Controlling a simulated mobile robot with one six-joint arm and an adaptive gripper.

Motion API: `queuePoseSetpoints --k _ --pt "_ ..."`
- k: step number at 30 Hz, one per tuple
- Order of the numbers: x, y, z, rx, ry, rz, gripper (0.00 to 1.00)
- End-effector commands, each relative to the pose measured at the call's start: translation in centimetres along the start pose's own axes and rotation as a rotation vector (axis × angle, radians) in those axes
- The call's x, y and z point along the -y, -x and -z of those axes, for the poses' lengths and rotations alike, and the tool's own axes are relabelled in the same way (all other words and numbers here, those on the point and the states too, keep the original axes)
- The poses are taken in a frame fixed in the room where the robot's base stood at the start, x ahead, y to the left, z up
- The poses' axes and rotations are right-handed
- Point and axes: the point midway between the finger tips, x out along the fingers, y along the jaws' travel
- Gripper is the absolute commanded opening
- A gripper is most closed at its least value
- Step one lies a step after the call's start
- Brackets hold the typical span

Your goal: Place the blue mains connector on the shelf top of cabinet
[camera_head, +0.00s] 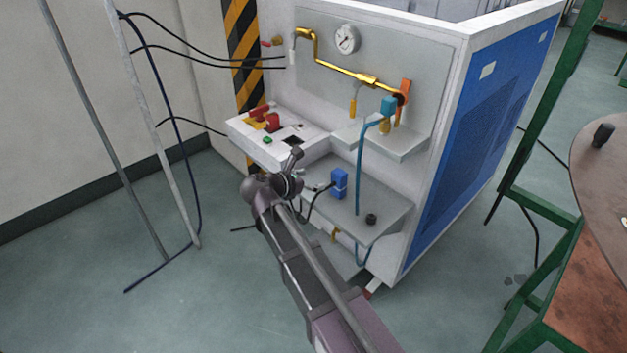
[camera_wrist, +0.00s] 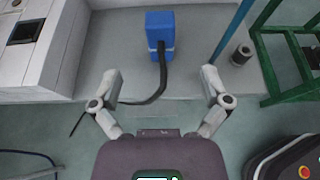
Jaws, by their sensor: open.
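The blue mains connector (camera_head: 339,183) stands upright on the lower shelf (camera_head: 388,210) of the white cabinet (camera_head: 450,120). In the wrist view the connector (camera_wrist: 160,32) is ahead, near top centre, with a black cable running from its front toward the lower left. My gripper (camera_wrist: 160,78) is open and empty, its two fingers spread apart; the connector is beyond the fingertips, not between them. In the head view my gripper (camera_head: 310,171) is at the front of the cabinet, left of the connector. A narrower upper shelf (camera_head: 400,148) lies above the lower one.
A teal connector (camera_head: 388,106) with a blue hose (camera_head: 359,170) hangs by the upper shelf. A small black cylinder (camera_head: 371,219) stands right of the connector. A control ledge (camera_head: 300,145) with red parts juts out left. A green-framed table (camera_head: 610,165) stands right.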

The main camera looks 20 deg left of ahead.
Motion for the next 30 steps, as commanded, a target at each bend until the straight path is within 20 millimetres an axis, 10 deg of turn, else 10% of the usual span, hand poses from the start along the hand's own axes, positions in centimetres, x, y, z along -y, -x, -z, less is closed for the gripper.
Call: queuePoseSetpoints --k 17,30 --pt "0.7 -0.6 0.0 -0.012 -0.024 0.012 0.96" --pt "10.7 -8.6 0.4 -0.189 -0.446 0.218 0.96"
